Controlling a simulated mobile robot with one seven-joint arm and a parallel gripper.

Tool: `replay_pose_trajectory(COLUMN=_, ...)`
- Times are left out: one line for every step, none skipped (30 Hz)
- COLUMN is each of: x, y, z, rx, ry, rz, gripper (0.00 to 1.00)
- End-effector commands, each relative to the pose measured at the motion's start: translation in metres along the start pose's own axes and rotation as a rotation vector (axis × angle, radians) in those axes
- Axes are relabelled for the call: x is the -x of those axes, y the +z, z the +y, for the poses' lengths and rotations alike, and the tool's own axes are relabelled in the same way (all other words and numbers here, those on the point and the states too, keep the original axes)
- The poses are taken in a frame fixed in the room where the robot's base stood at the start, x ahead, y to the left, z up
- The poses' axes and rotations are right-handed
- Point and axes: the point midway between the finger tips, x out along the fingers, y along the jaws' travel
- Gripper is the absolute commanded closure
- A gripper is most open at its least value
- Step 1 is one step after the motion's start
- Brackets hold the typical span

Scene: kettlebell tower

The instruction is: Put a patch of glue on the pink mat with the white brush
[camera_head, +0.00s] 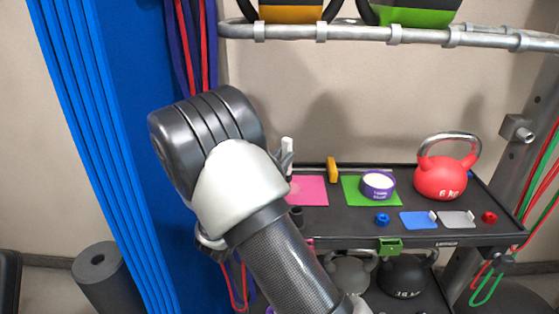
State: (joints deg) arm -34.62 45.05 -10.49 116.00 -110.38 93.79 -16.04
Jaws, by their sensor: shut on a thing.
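The pink mat (309,190) lies flat on the left part of the black shelf, and my arm covers its left side. My gripper (287,160) is mostly hidden behind my own wrist. Only a grey finger part shows, near the mat's back left corner. It is shut on the white brush (288,144), whose white upper end stands upright above the gripper. The brush's lower end is hidden, so I cannot tell whether it touches the mat. A purple tub (377,191) with white contents stands on the green mat (355,184). No glue patch shows on the visible part of the pink mat.
A yellow object (332,170) stands between the mats at the back. A red kettlebell (441,178) stands at the right. Blue (418,220) and grey (456,219) plates lie near the front edge. Blue bands (100,150) hang at the left.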

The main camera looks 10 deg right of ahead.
Motion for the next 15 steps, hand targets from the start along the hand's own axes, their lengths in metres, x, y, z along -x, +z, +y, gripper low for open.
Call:
replay_pose_trajectory(x=-0.002, y=0.000, z=-0.003, rx=0.002, ry=-0.002, rz=0.000, gripper=1.00)
replay_pose_trajectory(x=-0.003, y=0.000, z=-0.005, rx=0.002, ry=-0.002, rz=0.000, gripper=1.00)
replay_pose_trajectory(x=-0.005, y=-0.001, z=-0.007, rx=0.003, ry=-0.002, rz=0.000, gripper=1.00)
replay_pose_trajectory(x=-0.006, y=-0.001, z=-0.009, rx=0.003, ry=-0.002, rz=0.000, gripper=1.00)
replay_pose_trajectory(x=-0.008, y=-0.001, z=-0.012, rx=0.003, ry=-0.002, rz=0.000, gripper=1.00)
replay_pose_trajectory(x=-0.010, y=-0.001, z=-0.015, rx=0.002, ry=-0.002, rz=0.000, gripper=1.00)
replay_pose_trajectory(x=-0.011, y=-0.002, z=-0.017, rx=0.003, ry=-0.002, rz=0.000, gripper=1.00)
replay_pose_trajectory(x=-0.013, y=-0.002, z=-0.020, rx=0.003, ry=-0.002, rz=-0.001, gripper=1.00)
replay_pose_trajectory(x=-0.015, y=-0.002, z=-0.022, rx=0.003, ry=-0.002, rz=-0.001, gripper=1.00)
replay_pose_trajectory(x=-0.016, y=-0.002, z=-0.025, rx=0.002, ry=-0.002, rz=-0.001, gripper=1.00)
replay_pose_trajectory(x=-0.017, y=-0.003, z=-0.026, rx=0.002, ry=-0.002, rz=-0.001, gripper=1.00)
replay_pose_trajectory(x=-0.018, y=-0.003, z=-0.029, rx=0.001, ry=-0.002, rz=-0.001, gripper=1.00)
replay_pose_trajectory(x=-0.019, y=-0.003, z=-0.030, rx=0.002, ry=-0.002, rz=-0.001, gripper=1.00)
replay_pose_trajectory(x=-0.020, y=-0.004, z=-0.031, rx=0.002, ry=-0.001, rz=-0.001, gripper=1.00)
replay_pose_trajectory(x=-0.020, y=-0.004, z=-0.032, rx=0.002, ry=-0.001, rz=-0.001, gripper=1.00)
